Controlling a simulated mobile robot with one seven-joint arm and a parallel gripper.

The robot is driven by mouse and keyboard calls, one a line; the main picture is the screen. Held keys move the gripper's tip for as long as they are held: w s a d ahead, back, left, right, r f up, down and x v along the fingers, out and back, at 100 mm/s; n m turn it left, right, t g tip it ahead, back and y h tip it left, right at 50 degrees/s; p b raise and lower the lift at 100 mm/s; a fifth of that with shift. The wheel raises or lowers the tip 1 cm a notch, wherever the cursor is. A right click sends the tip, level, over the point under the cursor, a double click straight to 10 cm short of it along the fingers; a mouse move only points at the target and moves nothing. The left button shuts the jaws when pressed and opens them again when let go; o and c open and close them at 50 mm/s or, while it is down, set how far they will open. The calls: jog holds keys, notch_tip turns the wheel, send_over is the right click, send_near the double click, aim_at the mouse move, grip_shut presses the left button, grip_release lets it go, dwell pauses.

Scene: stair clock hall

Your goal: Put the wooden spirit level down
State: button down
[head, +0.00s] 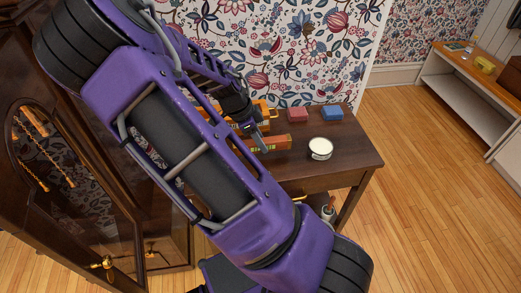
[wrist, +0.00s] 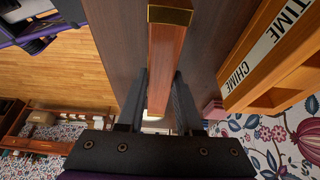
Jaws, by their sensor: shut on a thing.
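The wooden spirit level (head: 274,143) is a reddish-brown bar over the dark wooden table (head: 345,168), behind the white round tin. In the wrist view the level (wrist: 166,50) runs lengthwise between my fingers, with a brass-coloured end cap at the top. My gripper (head: 259,141) is shut on it; the fingers (wrist: 160,85) lie along both its sides. My arm hides part of the level and the table's left side in the head view. I cannot tell whether the level touches the tabletop.
An orange wooden rack (wrist: 264,58) labelled "TIME" and "CHIME" stands beside the level. A red block (head: 298,114) and a blue block (head: 332,113) sit at the table's back. The white tin (head: 320,149) stands toward the front right. A tall clock case (head: 62,190) is at left.

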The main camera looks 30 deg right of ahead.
notch_tip(320, 180, down, 3)
jog(key=shift+f+b, duration=0.2)
jog(key=shift+b, duration=0.1)
jog(key=c, duration=0.6)
grip_release()
jog(key=p+v, duration=0.2)
jog(key=v, duration=0.9)
jog(key=shift+w+a+r+p, duration=0.1)
jog(key=shift+a+r+p, duration=0.1)
jog(key=shift+r+p, duration=0.15)
jog(key=shift+a+r, duration=0.1)
jog(key=shift+r, duration=0.1)
